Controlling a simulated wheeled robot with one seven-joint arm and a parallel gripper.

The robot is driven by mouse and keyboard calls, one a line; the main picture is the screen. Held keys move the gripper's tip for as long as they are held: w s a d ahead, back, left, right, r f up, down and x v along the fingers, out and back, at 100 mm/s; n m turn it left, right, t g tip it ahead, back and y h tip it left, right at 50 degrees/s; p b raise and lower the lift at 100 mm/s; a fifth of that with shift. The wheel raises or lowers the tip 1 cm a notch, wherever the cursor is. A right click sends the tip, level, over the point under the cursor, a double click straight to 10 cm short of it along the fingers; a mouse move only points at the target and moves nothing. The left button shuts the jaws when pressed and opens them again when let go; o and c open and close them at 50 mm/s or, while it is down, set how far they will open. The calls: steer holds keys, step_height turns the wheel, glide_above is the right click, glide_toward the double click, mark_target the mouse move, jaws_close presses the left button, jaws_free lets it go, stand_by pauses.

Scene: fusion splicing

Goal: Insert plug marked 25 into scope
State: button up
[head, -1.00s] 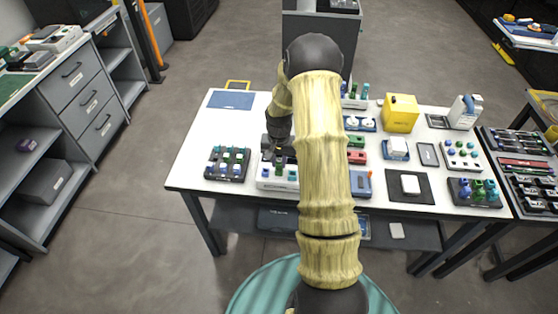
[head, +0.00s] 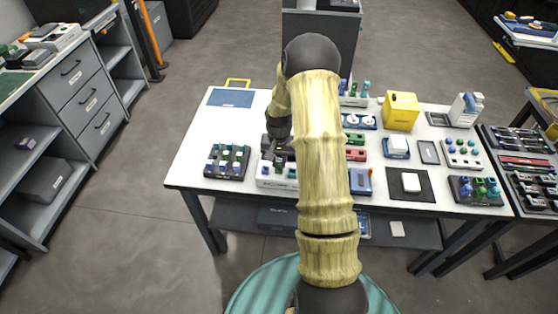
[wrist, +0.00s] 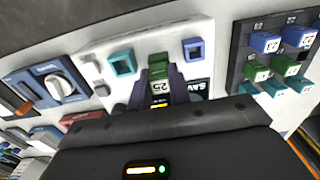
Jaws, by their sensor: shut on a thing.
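The scope is a white box (head: 275,183) at the table's front edge in the head view. In the wrist view its white face (wrist: 125,40) shows a teal square port (wrist: 122,62), a blue square port (wrist: 193,50) and a partly hidden screen reading "SAVE". My gripper (wrist: 160,95) is shut on a green plug marked 25 (wrist: 158,86). The plug is at the scope face, between the teal and blue ports. Green also shows just beyond its label; I cannot tell how deep the plug sits. In the head view my gripper (head: 281,150) is over the scope.
A dark rack (wrist: 243,62) of blue, green and teal plugs stands right of the scope in the wrist view, left of it in the head view (head: 226,176). Bare table lies behind the rack.

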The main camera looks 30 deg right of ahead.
steer(key=shift+f, duration=0.1)
steer(key=o, duration=0.9)
steer(key=shift+o, duration=0.2)
steer(key=shift+r+p, duration=2.1)
steer(key=shift+r, duration=0.95)
steer(key=shift+a+r, duration=0.1)
steer(key=shift+r, duration=0.05)
steer(key=s+a+r+n+t, duration=0.2)
steer(key=s+a+r+n, duration=0.4)
steer(key=s+a+r, duration=0.9)
steer(key=s+r, duration=0.2)
steer(key=s, duration=0.1)
steer(key=shift+s+r+n+t, duration=0.15)
steer(key=shift+s+n+t, duration=0.15)
steer(key=shift+s+n, duration=0.1)
